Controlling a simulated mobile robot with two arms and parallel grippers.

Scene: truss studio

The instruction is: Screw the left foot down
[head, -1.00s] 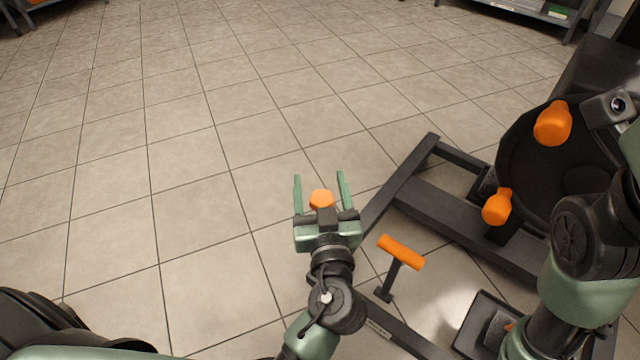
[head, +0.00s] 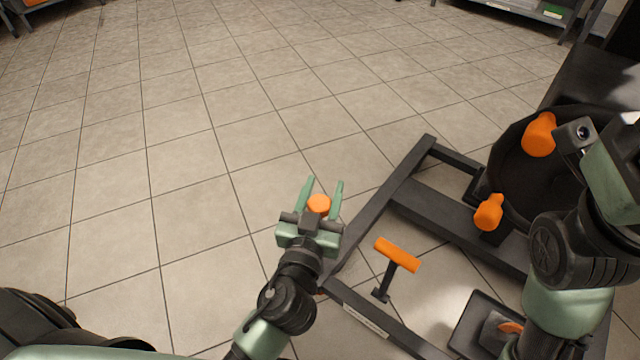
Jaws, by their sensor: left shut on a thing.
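My left gripper (head: 322,192) reaches in from the bottom, at the front-left corner of the dark frame. Its green fingers are shut on a round orange knob (head: 318,204), one finger on each side. The foot under this knob is hidden by the gripper and wrist. My right arm comes in at the right edge; the fingers of its gripper do not show.
The dark steel frame (head: 440,203) lies on the tiled floor. An orange T-handle (head: 397,254) stands at its near rail. Two more orange knobs (head: 539,135) (head: 489,213) sit by a round black part (head: 512,160). The floor at left is clear.

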